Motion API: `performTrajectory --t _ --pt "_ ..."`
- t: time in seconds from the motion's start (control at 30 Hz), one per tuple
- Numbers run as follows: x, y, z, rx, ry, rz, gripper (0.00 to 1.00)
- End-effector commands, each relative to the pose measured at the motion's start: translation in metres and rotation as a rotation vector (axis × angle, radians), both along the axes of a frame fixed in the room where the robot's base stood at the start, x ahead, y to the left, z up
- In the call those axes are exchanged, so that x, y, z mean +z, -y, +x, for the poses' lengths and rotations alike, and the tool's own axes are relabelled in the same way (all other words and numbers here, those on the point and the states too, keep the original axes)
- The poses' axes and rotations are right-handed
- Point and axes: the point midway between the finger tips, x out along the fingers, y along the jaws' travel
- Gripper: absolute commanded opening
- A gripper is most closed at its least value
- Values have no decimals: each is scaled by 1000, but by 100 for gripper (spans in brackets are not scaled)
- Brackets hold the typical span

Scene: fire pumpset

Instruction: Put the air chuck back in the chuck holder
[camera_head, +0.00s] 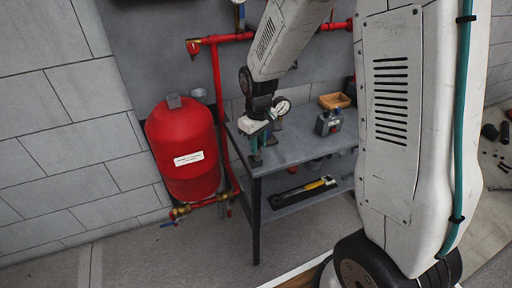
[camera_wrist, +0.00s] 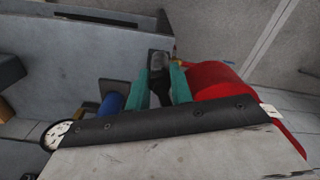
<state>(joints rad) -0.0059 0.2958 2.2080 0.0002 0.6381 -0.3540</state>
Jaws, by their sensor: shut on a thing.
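My gripper (camera_head: 257,148) points down over the near left corner of the grey bench (camera_head: 300,150). Its teal fingers also show in the wrist view (camera_wrist: 158,88). They are shut on a small dark piece with a grey end, which I take for the air chuck (camera_wrist: 159,62). In the head view the fingers mostly hide this piece. I cannot clearly make out the chuck holder. A grey cup-like fitting (camera_head: 198,94) is at the wall beside the red tank, but I cannot tell whether it is the holder.
The red tank (camera_head: 183,150) and red pipe (camera_head: 216,100) stand left of the bench. A pressure gauge (camera_head: 282,106), a grey box (camera_head: 328,123) and a wooden tray (camera_head: 335,101) are toward the back. A blue cylinder (camera_wrist: 110,106) is beside my fingers. A yellow-handled tool (camera_head: 305,190) lies on the lower shelf.

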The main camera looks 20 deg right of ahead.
Motion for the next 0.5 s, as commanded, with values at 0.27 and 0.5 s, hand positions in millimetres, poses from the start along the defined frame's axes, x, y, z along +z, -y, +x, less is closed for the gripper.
performTrajectory --t 0.27,0.5 --pt "-2 1 23 -1 1 0 0" --pt "-36 2 22 -2 -2 0 0"
